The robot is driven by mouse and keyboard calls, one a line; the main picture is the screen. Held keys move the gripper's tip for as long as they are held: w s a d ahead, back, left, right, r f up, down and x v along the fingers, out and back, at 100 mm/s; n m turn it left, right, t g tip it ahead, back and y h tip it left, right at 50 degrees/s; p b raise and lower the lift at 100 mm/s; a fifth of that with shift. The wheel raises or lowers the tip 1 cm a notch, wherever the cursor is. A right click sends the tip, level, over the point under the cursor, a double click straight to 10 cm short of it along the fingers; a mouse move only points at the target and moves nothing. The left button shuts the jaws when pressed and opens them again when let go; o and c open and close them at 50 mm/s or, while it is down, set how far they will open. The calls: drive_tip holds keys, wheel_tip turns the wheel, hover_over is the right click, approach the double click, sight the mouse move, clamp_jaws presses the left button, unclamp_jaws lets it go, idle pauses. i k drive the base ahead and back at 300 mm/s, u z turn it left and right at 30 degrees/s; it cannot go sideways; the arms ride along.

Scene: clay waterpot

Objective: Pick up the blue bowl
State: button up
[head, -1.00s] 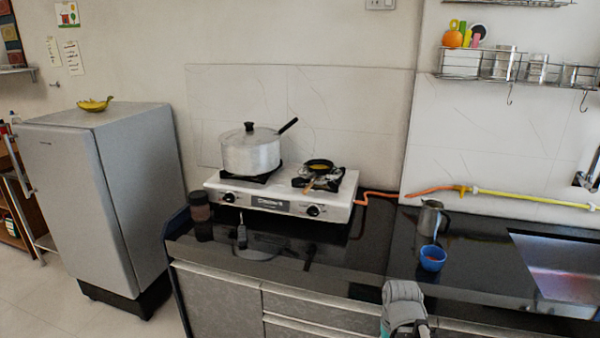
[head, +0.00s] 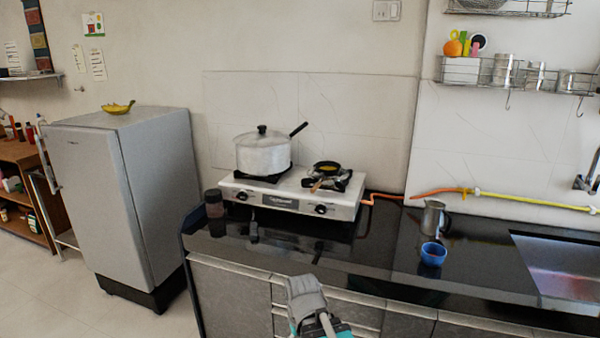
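The blue bowl (head: 433,254) stands upright on the black countertop, right of the picture's middle, with something reddish inside it. A grey metal jug (head: 433,216) stands just behind it. My arm's end (head: 307,300) shows at the bottom middle, in front of the drawers and below the counter edge. It is to the left of the bowl and well apart from it. Its fingertips do not show clearly, so I cannot tell whether it is open or shut.
A white gas stove (head: 290,194) with a large lidded pot (head: 263,153) and a small pan (head: 327,168) stands left on the counter. A dark jar (head: 214,203) is beside it. A sink (head: 565,265) lies right of the bowl. A grey fridge (head: 130,190) stands at far left.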

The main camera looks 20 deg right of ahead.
sight(433, 254)
drive_tip(key=u, duration=0.65)
drive_tip(key=k, duration=0.85)
drive_tip(key=z, duration=0.95)
drive_tip(key=i, duration=0.95)
drive_tip(key=z, duration=0.05)
